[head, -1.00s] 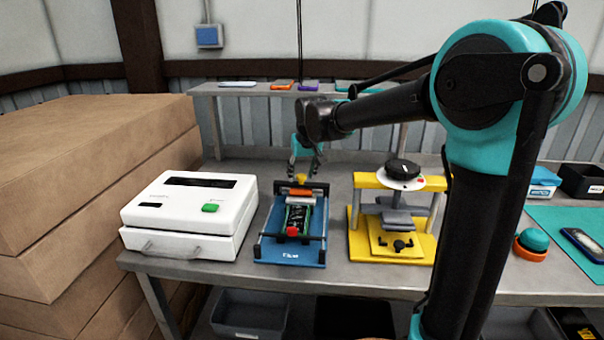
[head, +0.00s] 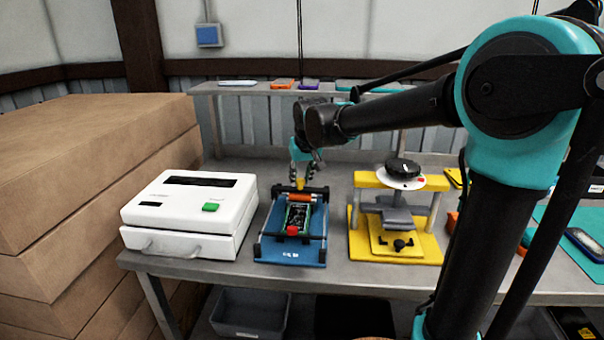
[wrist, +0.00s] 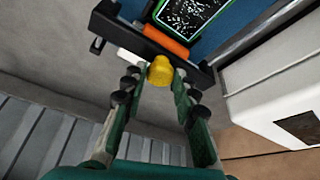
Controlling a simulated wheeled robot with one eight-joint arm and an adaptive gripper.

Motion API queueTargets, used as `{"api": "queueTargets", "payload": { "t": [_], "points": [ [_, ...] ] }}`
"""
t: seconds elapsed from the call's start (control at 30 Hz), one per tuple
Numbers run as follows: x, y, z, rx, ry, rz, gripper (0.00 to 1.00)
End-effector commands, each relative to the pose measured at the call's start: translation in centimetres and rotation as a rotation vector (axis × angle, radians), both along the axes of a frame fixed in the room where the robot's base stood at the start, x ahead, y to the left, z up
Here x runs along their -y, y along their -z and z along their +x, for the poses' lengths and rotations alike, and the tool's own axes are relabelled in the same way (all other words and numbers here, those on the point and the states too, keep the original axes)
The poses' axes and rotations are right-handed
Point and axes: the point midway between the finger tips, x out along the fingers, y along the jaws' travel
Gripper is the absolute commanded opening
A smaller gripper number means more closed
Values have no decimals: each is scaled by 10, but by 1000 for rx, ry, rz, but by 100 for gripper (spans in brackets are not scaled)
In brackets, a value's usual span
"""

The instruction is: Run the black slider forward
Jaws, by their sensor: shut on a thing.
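The blue fixture (head: 290,252) stands on the bench and holds a green-edged circuit board (head: 297,216). A black slider bar (head: 317,190) crosses its far end, with an orange strip (head: 299,197) on the board side and a yellow knob (head: 300,184) behind. In the wrist view, the black slider (wrist: 128,35), orange strip (wrist: 166,42) and yellow knob (wrist: 160,71) lie at the fingertips. My gripper (wrist: 158,82) is shut on the yellow knob, its fingers on either side. In the head view my gripper (head: 302,172) reaches in from behind the fixture.
A white machine (head: 188,215) with a green button stands left of the fixture. A yellow press (head: 425,248) stands close on its right. A shelf (head: 255,90) runs behind. Large cartons (head: 90,165) fill the left. Bare bench lies in front of the fixture.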

Motion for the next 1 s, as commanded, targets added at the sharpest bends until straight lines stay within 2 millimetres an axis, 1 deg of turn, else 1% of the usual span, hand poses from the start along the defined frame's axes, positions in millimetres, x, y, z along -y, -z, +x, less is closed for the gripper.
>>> {"api": "queueTargets", "payload": {
  "t": [0.03,0.1,0.3,0.4,0.5,0.6,0.7,0.8,1.0],
  "points": [
    [-1,0,-14,0,-4,-1,0],
    [-2,0,-34,0,-4,-1,0],
    [-3,0,-86,0,-6,-1,0],
    [-4,0,-108,0,-5,0,0],
    [-4,0,-126,0,-4,-1,0],
    [-5,0,-137,0,-3,-1,0],
    [-5,0,-144,-1,-1,-1,0],
    [-5,0,-148,-1,0,0,0],
    [-5,0,-148,-1,0,0,0]
  ]
}}
